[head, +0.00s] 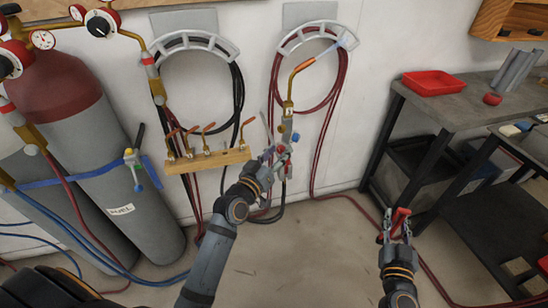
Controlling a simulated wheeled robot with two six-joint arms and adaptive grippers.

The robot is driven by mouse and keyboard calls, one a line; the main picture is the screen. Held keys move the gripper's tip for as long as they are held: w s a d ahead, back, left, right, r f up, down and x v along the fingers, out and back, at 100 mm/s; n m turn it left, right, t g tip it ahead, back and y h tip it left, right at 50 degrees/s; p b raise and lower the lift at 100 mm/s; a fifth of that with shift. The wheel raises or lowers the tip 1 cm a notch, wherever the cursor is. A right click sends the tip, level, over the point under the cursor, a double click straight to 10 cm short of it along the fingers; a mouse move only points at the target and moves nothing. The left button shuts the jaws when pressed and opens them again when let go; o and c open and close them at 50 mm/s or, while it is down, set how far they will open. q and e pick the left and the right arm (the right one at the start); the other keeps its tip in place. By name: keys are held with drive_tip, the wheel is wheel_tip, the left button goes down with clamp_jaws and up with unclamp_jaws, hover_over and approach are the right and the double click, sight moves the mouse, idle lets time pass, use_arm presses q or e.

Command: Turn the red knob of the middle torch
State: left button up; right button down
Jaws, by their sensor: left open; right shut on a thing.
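A brass torch (289,108) stands upright in front of the right-hand hose coil, its bent tip pointing up and right. A pale bluish flame (341,43) shows beyond its tip. A small blue knob (296,137) shows on the right of the torch's lower body. A small red part (281,149), perhaps the red knob, shows at my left gripper (279,158). The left gripper is open around or beside the lower torch; contact cannot be told. My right gripper (398,224) is shut on a red object (401,216), low on the right and away from the torch.
Several torch tips stand on a wooden rack (208,160). Gas cylinders (75,105) with gauges stand at left. A dark red hose coil (342,85) hangs on the wall. A bench (465,105) with a red tray (432,83) is at right. Open floor (300,260) lies between my arms.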

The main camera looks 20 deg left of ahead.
use_arm(q)
drive_tip(key=s+a, duration=0.2)
drive_tip(key=s, duration=0.9)
drive_tip(key=shift+s, duration=0.25)
drive_tip(key=shift+a, duration=0.1)
